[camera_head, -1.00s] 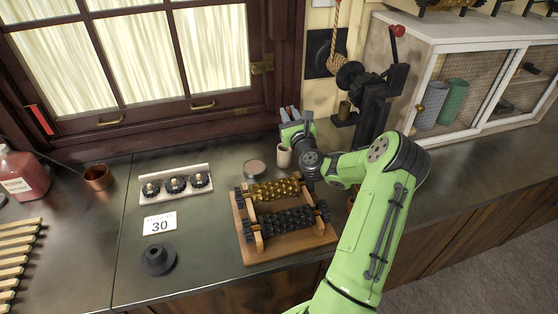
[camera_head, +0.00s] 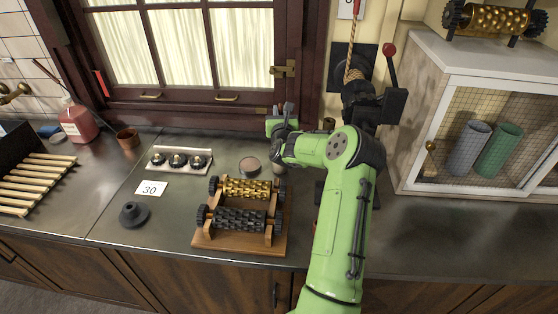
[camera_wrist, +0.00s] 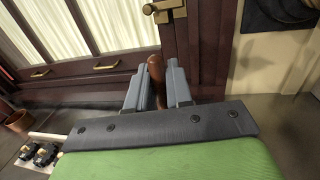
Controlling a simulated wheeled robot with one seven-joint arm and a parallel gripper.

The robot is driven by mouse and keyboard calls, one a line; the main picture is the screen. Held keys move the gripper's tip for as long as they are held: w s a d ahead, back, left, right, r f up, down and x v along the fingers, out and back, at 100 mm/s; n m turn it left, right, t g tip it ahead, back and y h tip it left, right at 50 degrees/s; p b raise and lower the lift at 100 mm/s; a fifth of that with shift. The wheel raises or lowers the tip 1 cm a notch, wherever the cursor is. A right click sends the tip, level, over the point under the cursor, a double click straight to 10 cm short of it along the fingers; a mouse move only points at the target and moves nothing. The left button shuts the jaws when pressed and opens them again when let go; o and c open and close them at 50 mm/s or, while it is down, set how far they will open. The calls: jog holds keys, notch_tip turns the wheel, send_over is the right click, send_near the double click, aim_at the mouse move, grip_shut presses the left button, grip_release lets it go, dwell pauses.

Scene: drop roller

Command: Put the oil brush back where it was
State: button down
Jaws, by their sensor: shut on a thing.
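My gripper (camera_head: 281,118) is raised over the back of the counter, in front of the window frame. In the wrist view my gripper (camera_wrist: 158,90) is shut on a brown rounded handle, taken as the oil brush (camera_wrist: 156,72), which stands up between the grey fingers. The brush's lower end is hidden by my gripper, and I cannot make out the brush clearly in the head view. A copper cup (camera_head: 127,138) with a thin dark rod leaning at it stands at the left; the cup also shows in the wrist view (camera_wrist: 18,122).
A wooden stand (camera_head: 240,246) with gold and black rollers lies in front of my gripper, with a round tin (camera_head: 250,166) behind it. A red bottle (camera_head: 78,123) stands far left. A black lever press (camera_head: 388,105) and a mesh cabinet (camera_head: 430,120) are at right.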

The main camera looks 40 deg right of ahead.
notch_tip(320, 180, down, 9)
jog(key=shift+w+b, duration=0.1)
jog(key=shift+b, duration=0.95)
jog(key=c, duration=1)
grip_release()
